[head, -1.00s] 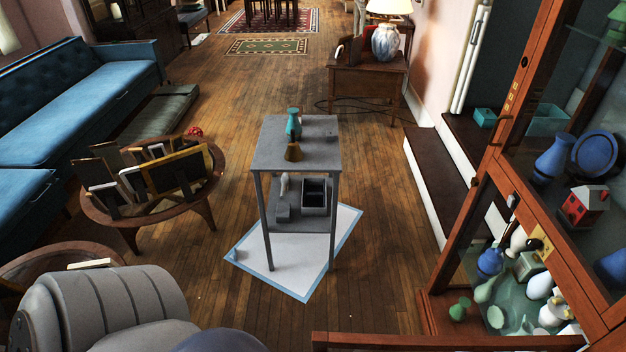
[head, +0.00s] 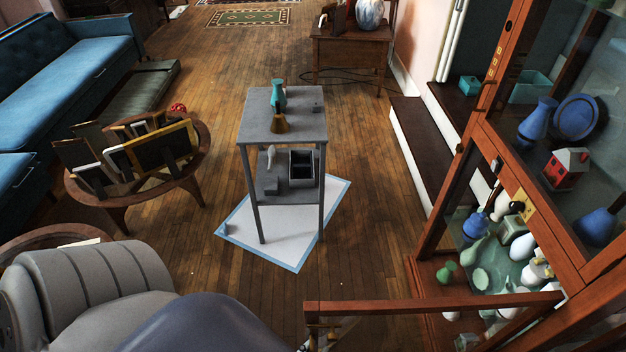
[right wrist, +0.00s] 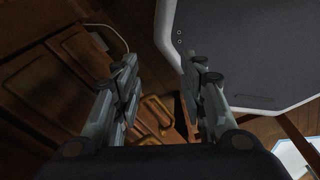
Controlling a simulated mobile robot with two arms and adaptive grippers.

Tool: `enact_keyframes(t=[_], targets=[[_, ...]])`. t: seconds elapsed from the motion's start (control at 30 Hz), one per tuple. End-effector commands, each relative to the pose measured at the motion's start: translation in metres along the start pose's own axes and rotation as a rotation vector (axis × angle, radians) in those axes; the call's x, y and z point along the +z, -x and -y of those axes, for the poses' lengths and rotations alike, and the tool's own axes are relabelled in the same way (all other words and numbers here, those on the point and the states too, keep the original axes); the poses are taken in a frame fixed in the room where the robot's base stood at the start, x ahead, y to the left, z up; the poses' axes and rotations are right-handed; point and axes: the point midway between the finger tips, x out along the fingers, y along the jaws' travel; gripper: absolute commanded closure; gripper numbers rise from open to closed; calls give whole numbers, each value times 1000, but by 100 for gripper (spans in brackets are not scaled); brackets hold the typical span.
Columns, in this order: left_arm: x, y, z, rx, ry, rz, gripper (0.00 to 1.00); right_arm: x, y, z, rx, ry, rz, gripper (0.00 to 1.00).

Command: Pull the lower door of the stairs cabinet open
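The cabinet (head: 482,135) stands at the right in the head view, with a reddish wood frame and glass. Its lower door (head: 430,304), wood-framed and glazed, sticks out leftward from the cabinet across the bottom of the view, swung open. The lower compartment shows green, white and blue vases. My right gripper (right wrist: 157,95) is open in the right wrist view, its two fingers apart with nothing between the tips. A brass-coloured loop (right wrist: 152,112) shows beside its left finger; I cannot tell whether they touch. My left gripper is out of view.
A grey two-tier stand (head: 283,125) with a teal vase stands mid-floor on a blue-edged white mat (head: 335,200). A round table (head: 105,190) with picture frames is left. A dark step (head: 428,140) lies beside the cabinet. Wooden floor between stand and cabinet is clear.

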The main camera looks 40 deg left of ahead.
Motion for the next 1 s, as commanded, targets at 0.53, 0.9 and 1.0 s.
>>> enact_keyframes(t=[0.53, 0.9, 1.0], targets=[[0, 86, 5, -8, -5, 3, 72, 2, 1, -3, 4, 1, 2, 62], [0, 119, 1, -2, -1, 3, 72, 2, 0, -3, 4, 1, 2, 62], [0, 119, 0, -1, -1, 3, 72, 2, 0, -3, 4, 1, 2, 62]])
